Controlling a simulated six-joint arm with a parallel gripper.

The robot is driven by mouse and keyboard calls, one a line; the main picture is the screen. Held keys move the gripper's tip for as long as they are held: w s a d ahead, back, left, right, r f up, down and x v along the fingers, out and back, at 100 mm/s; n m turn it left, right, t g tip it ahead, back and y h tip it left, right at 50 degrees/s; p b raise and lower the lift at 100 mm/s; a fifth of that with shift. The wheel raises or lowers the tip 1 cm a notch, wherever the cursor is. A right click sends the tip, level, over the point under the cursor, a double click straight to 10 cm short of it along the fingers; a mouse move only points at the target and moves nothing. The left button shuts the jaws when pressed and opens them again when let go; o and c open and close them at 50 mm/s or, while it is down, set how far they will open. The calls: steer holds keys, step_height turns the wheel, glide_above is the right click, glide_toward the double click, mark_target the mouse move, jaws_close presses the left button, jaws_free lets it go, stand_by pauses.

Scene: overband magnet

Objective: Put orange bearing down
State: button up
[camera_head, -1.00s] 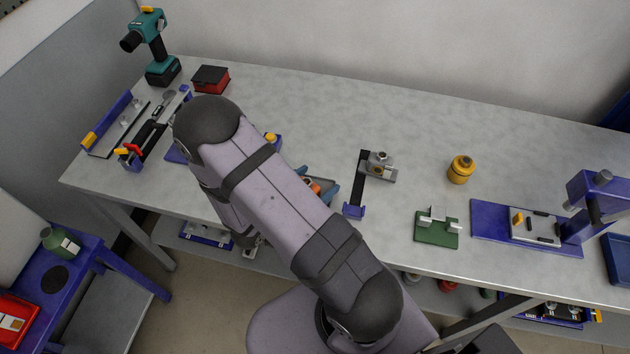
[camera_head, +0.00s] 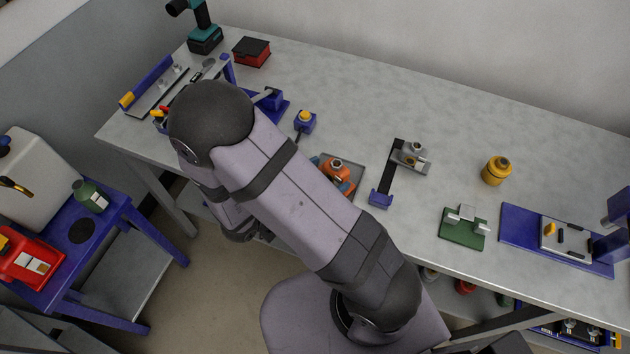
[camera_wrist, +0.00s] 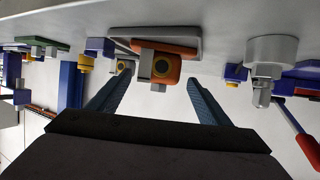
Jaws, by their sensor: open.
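The orange bearing (camera_head: 335,173) rests on a small grey tray (camera_head: 354,180) near the front edge of the bench, partly covered by my arm in the head view. In the wrist view the orange bearing (camera_wrist: 166,68) shows its round bore and sits against the tray (camera_wrist: 187,29). My gripper (camera_wrist: 158,80) is open and empty, its two blue fingers spread to either side of the bearing's image. It appears apart from the bearing.
A blue block with a yellow knob (camera_head: 306,122) stands left of the tray. The bench's back middle is clear.

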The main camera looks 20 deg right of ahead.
mark_target(330, 173)
steer(key=shift+v, duration=1.75)
steer(key=w+a+r+n+t+y+p, duration=0.25)
steer(key=w+a+r+y, duration=0.2)
steer(key=w, duration=0.25)
steer(key=w+a+r+n+t+y+p, duration=0.1)
steer(key=w+a+r+n+t+y, duration=0.1)
steer(key=w+a+r+t+y, duration=0.25)
steer(key=s+a+f+n+g+y+b, duration=0.2)
steer(key=s+a+f+n+g+y, duration=0.1)
steer(key=a+f+n+g+y, duration=0.15)
steer(key=s+d+f+n+g+h+b, duration=0.1)
steer(key=s+d+n+g, duration=0.1)
steer(key=s+d+g, duration=0.35)
steer(key=s+d+n+g+b, duration=0.1)
steer(key=s+d+n+g, duration=0.1)
steer(key=s+d, duration=0.65)
steer(key=s+a+r+p, duration=0.1)
steer(key=r+p, duration=0.7)
steer(key=s+a+r+p, duration=0.1)
steer(key=a+r+p, duration=0.1)
steer(key=r+p, duration=0.6)
steer(key=shift+s+a+r+p, duration=0.2)
steer(key=shift+s+p, duration=0.1)
steer(key=shift+p, duration=0.2)
